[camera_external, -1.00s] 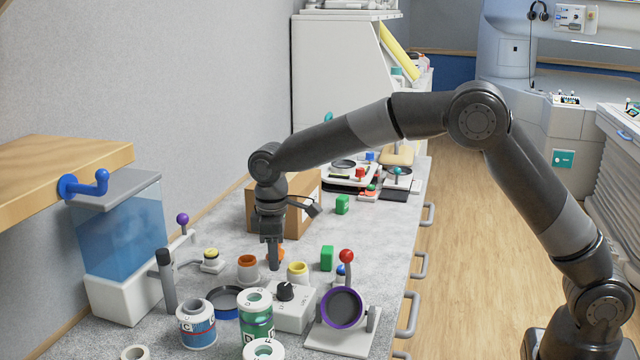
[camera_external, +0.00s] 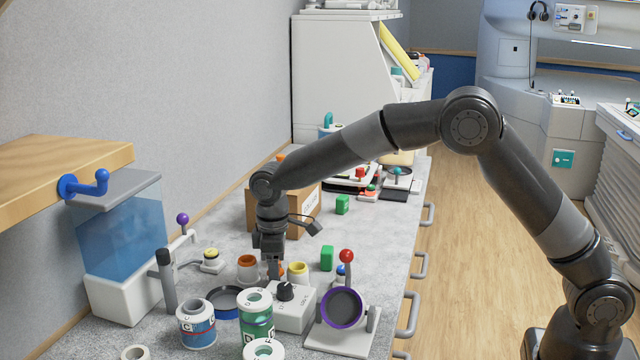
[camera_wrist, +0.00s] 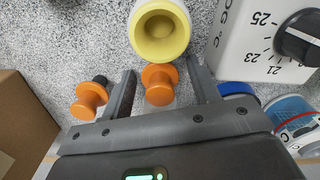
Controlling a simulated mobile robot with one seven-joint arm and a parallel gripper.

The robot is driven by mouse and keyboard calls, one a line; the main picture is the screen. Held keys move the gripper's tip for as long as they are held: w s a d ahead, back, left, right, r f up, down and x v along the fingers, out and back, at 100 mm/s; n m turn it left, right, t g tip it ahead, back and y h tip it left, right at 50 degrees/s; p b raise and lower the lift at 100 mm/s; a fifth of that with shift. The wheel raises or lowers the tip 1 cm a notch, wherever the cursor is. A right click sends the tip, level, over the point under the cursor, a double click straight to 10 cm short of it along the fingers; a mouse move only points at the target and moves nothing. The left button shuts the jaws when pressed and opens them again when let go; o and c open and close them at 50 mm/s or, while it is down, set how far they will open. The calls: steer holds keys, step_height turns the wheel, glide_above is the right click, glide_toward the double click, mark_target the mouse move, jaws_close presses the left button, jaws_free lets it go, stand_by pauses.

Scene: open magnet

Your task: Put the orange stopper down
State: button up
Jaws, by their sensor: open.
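My gripper (camera_external: 274,274) is low over the grey counter, pointing down, between an orange-rimmed jar and a yellow-rimmed jar. In the wrist view my gripper (camera_wrist: 163,85) is open, with its two fingers apart. An orange stopper (camera_wrist: 159,84) with a round knob sits between the fingers, with gaps at its sides. In the external view an orange patch of a stopper (camera_external: 281,268) shows beside the fingers, mostly hidden by them. A second orange stopper-like piece (camera_wrist: 88,99) lies just outside the left finger in the wrist view.
The yellow-rimmed jar (camera_wrist: 159,31) is close ahead of the fingers, and the white dial box (camera_wrist: 262,45) is to their right. The orange-rimmed jar (camera_external: 247,268) is at the gripper's left. A cardboard box (camera_external: 304,209) stands behind. Bare counter (camera_external: 300,245) lies between.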

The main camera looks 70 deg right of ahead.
step_height(320, 180, up, 12)
steer(key=r, duration=0.1)
steer(key=s+r+t, duration=0.1)
steer(key=s+r, duration=0.6)
steer(key=s, duration=0.3)
steer(key=s+r+m+t, duration=0.2)
steer(key=s+r, duration=0.2)
steer(key=s, duration=0.7)
steer(key=s+f+t, duration=0.1)
steer(key=s+f, duration=0.1)
steer(key=s, duration=0.8)
steer(key=s+a+f+m+t, duration=0.1)
steer(key=s+f, duration=0.2)
steer(key=s, duration=0.7)
steer(key=shift+s+a+f+m+t, duration=0.2)
steer(key=shift+a+f+m+t, duration=0.05)
steer(key=shift+m+t, duration=0.05)
steer(key=shift+s+f, duration=0.25)
steer(key=shift+s, duration=0.05)
steer(key=shift+c, duration=2.5)
